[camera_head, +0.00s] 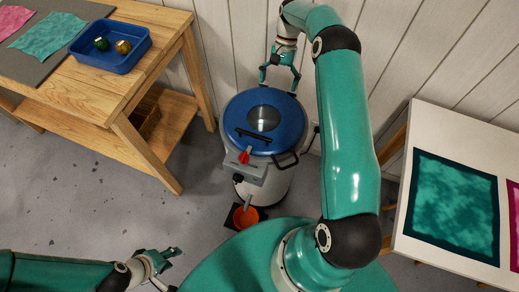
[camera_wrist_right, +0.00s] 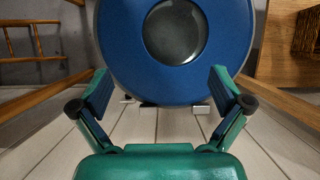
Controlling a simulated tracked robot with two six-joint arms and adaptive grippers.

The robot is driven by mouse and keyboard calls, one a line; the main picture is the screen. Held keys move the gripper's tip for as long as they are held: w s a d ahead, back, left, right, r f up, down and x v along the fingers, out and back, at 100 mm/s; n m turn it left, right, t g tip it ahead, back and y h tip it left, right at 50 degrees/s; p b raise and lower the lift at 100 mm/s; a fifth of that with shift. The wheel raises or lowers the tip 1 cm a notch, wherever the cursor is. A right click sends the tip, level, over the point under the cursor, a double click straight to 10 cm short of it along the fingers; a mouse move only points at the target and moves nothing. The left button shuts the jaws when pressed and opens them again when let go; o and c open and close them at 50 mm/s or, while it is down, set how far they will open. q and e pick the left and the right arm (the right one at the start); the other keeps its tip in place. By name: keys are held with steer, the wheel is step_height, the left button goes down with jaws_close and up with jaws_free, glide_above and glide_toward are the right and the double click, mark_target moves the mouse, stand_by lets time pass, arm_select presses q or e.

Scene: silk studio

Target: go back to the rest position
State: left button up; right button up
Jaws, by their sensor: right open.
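My right gripper (camera_head: 279,82) is at the back edge of a steamer pot's blue lid (camera_head: 285,111) in the head view, with its fingers spread and nothing between them. In the right wrist view the same open gripper (camera_wrist_right: 160,88) faces the blue lid (camera_wrist_right: 115,45) with its round window. The lid sits on the pale pot (camera_head: 270,187). My left gripper (camera_head: 172,268) is low at the bottom left of the head view, over the floor. Its fingers look apart and empty.
A wooden bench (camera_head: 120,92) at left holds a blue tray (camera_head: 107,62) with two ornaments, and cloths. A white table (camera_head: 413,180) at right carries a teal cloth (camera_head: 455,205). A plank wall is close behind the pot.

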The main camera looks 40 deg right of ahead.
steer(key=b+x, duration=0.1)
steer(key=x, duration=0.1)
steer(key=b+x, duration=0.2)
steer(key=x, duration=0.1)
steer(key=b+x, duration=0.1)
steer(key=x, duration=0.2)
steer(key=shift+s+d+f, duration=0.1)
steer(key=shift+s+f, duration=0.15)
steer(key=shift+s, duration=0.05)
steer(key=shift+s+f+b, duration=0.1)
steer(key=shift+f+b, duration=0.25)
steer(key=shift+f, duration=0.05)
stand_by(0.3)
steer(key=shift+r, duration=0.15)
steer(key=p+v, duration=0.5)
steer(key=v, duration=0.4)
steer(key=shift+r, duration=0.35)
